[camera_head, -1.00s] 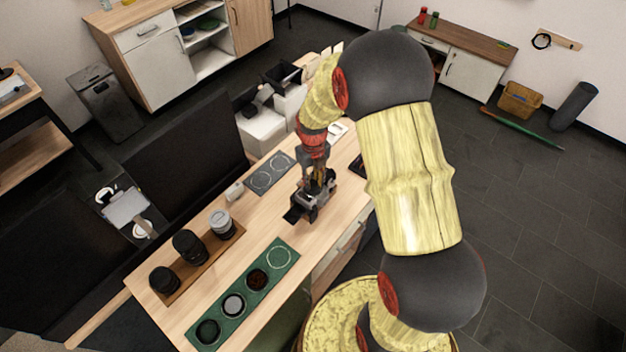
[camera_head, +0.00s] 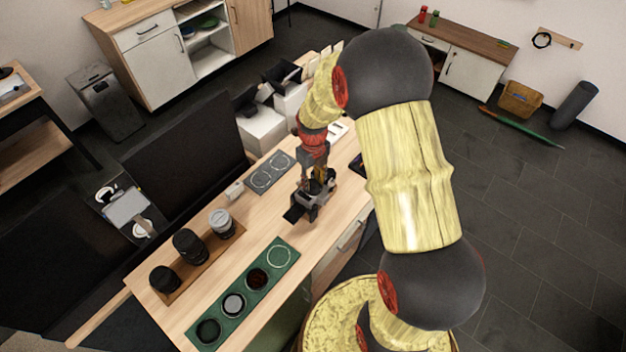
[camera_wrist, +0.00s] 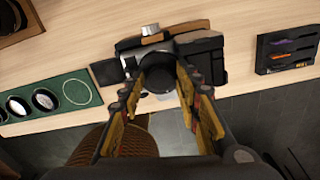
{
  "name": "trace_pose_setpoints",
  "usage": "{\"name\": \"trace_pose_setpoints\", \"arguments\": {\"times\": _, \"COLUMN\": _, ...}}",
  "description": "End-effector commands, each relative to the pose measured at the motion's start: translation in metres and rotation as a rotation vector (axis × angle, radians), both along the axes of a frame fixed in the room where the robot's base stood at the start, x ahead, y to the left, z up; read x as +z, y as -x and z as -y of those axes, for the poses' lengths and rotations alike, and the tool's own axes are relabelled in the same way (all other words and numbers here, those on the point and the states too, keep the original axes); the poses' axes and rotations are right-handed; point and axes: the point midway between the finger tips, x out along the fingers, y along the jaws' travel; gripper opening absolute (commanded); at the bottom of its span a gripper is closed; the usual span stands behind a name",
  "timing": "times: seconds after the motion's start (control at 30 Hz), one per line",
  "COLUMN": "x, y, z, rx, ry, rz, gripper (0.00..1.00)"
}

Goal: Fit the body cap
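The camera (camera_head: 312,208) stands on the wooden table. It is grey and black, with a silver dial on top, and also shows in the wrist view (camera_wrist: 205,46). My gripper (camera_head: 316,186) is right over it. In the wrist view my gripper's (camera_wrist: 159,72) two yellow-lined fingers reach to either side of a dark round piece (camera_wrist: 157,80) at the camera's front. This may be the body cap or the mount. I cannot tell whether the fingers press on it. The green mat (camera_head: 218,318) holds three round pieces, and its end ring (camera_head: 279,257) is empty.
A wooden tray (camera_head: 212,260) with several lenses stands at the table's left. A grey mat with two rings (camera_head: 269,173) lies behind the camera. A dark tray with small tools (camera_wrist: 288,50) lies to the right.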

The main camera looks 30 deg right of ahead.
Motion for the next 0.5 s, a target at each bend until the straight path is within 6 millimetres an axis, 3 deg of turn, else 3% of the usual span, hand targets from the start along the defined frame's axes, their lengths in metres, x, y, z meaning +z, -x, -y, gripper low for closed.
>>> {"name": "trace_pose_setpoints", "arguments": {"times": 0.5, "x": -0.0001, "y": 0.0005, "z": -0.0001, "rx": 0.358, "ry": 0.0, "rz": -0.001, "gripper": 0.33}}
